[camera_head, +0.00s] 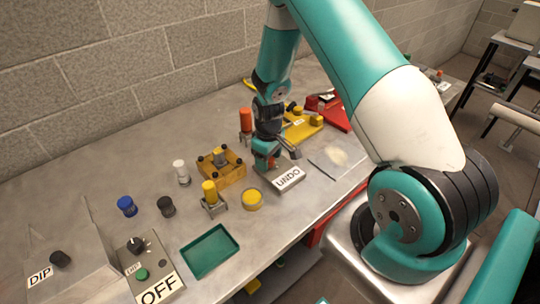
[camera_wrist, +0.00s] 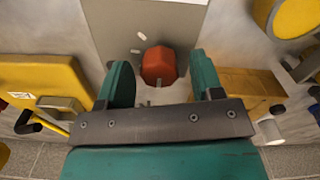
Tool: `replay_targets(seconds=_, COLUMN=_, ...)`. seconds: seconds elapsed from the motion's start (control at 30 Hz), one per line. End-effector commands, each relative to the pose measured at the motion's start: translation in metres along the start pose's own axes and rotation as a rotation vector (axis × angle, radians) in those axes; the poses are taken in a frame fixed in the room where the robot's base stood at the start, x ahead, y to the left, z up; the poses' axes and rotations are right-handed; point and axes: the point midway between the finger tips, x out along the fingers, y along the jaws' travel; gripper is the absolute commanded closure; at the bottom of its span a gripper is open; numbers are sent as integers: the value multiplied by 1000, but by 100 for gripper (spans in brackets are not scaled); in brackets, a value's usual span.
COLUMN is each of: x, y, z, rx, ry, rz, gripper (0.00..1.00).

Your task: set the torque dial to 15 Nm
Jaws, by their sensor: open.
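A red-orange faceted knob (camera_wrist: 158,65) stands on a grey plate with small white marks in the wrist view; no number is readable. A black dial (camera_head: 136,245) is on a box labelled OFF at the front left. No Nm scale can be read on either.
A wooden block with black knobs (camera_head: 221,168), a yellow-topped post (camera_head: 210,193) and a yellow round piece (camera_head: 252,199) stand left of my gripper. A green tray (camera_head: 210,250) is at the front. Yellow and red items (camera_head: 302,124) lie behind. A wall bounds the bench.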

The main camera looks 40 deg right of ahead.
Motion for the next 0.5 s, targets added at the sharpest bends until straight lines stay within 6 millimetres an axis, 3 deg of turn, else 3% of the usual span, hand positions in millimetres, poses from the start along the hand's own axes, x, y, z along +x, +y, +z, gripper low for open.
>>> replay_targets(seconds=0.17, x=0, y=0, z=0, rx=0, ry=0, rz=0, gripper=40)
replay_targets(seconds=0.37, x=0, y=0, z=0, rx=0, ry=0, rz=0, gripper=86)
replay_targets(seconds=0.43, x=0, y=10, z=3, rx=6, ry=1, rz=1, gripper=89)
replay_targets(seconds=0.5, x=0, y=5, z=1, rx=4, ry=0, rz=2, gripper=89)
